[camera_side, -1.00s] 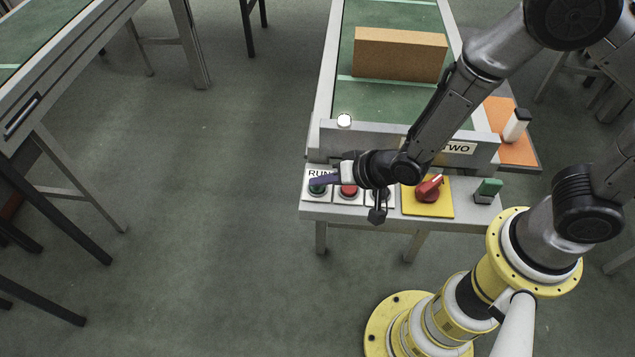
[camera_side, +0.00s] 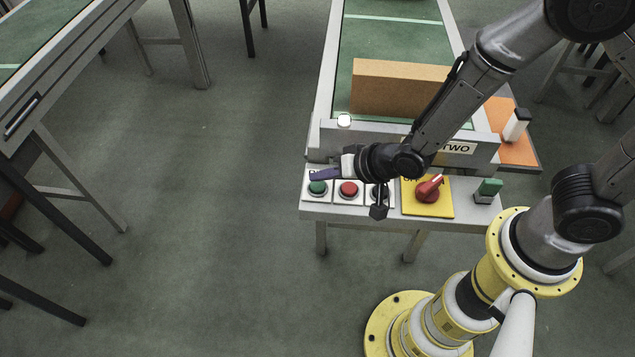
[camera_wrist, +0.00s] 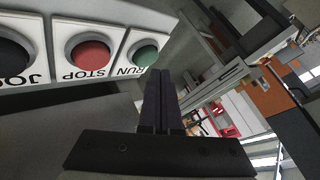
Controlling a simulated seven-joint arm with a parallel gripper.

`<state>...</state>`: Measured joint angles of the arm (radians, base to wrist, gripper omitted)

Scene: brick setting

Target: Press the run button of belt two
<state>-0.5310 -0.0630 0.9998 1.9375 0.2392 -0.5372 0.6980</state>
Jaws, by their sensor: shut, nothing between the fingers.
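Belt two's control shelf (camera_side: 345,212) carries a green run button (camera_side: 317,187) at its left end, with a red stop button (camera_side: 348,189) beside it. My gripper (camera_side: 312,174) is shut and empty, its dark fingers showing just above the green button in the side picture and covering most of its label. The green button is uncovered and looks apart from the fingers. In the wrist view the green run button (camera_wrist: 146,55) lies just left of the shut fingertips (camera_wrist: 160,74), with the stop button (camera_wrist: 90,50) further left.
A brown box (camera_side: 398,88) stands on belt two's green surface (camera_side: 390,38). A round white lamp (camera_side: 344,120) looks bright on the end panel. A dark button partly behind my wrist, a red knob (camera_side: 429,190) on a yellow plate and a green switch (camera_side: 489,187) sit further right.

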